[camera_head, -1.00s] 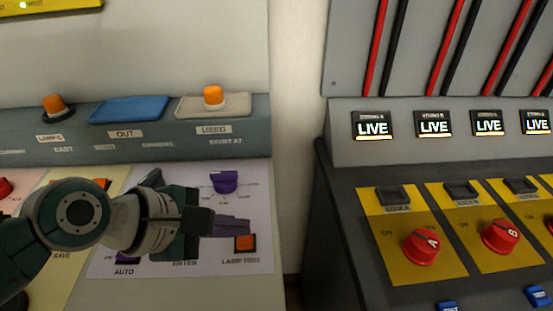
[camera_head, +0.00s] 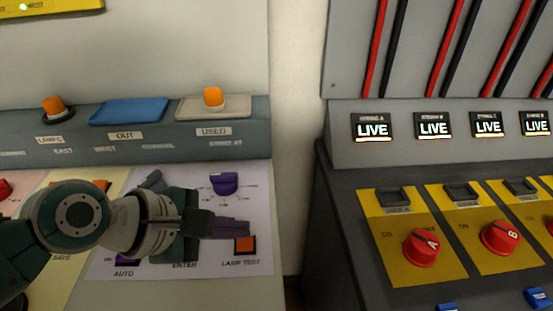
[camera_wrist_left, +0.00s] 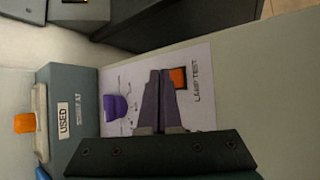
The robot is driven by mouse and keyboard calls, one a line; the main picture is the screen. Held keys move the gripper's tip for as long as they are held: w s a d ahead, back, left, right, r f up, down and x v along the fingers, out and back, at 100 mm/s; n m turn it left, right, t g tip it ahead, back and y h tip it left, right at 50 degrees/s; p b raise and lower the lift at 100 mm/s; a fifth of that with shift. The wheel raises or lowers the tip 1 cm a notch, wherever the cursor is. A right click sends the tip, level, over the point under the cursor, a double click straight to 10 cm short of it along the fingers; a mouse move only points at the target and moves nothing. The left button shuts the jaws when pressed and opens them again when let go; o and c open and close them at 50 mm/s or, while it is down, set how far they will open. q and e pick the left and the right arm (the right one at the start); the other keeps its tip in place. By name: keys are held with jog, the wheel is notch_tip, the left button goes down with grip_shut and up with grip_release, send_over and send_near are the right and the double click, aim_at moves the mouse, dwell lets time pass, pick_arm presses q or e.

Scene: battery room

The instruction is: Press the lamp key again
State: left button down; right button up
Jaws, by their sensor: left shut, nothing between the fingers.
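The lamp key is a square orange key (camera_head: 245,245) in a dark frame, above the printed words LAMP TEST on the pale lilac panel (camera_head: 215,265). It also shows in the left wrist view (camera_wrist_left: 179,78), by the fingertips. My left gripper (camera_head: 232,227) is shut and empty. In the head view its fingertips lie just above and left of the orange key. In the wrist view the tips (camera_wrist_left: 160,75) overlap the key's left edge; I cannot tell whether they touch it. My right gripper is in no view.
A purple knob (camera_head: 224,183) stands behind the fingertips. An orange lamp (camera_head: 213,97) sits on the USED tray (camera_head: 240,105), beside a blue OUT tray (camera_head: 129,110). At right is a dark console with red knobs (camera_head: 420,246) and displays reading LIVE (camera_head: 372,127).

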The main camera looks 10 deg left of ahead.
aim_at(237, 245)
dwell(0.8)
pick_arm(q)
jog(key=shift+f, duration=0.4)
jog(key=shift+f+b, duration=0.45)
dwell(0.5)
jog(key=shift+r, duration=0.1)
jog(key=shift+r+p, duration=0.75)
jog(key=shift+p, duration=0.3)
notch_tip(237, 245, up, 5)
jog(key=p, duration=0.5)
jog(key=shift+r+p, duration=0.1)
jog(key=shift+p, duration=0.25)
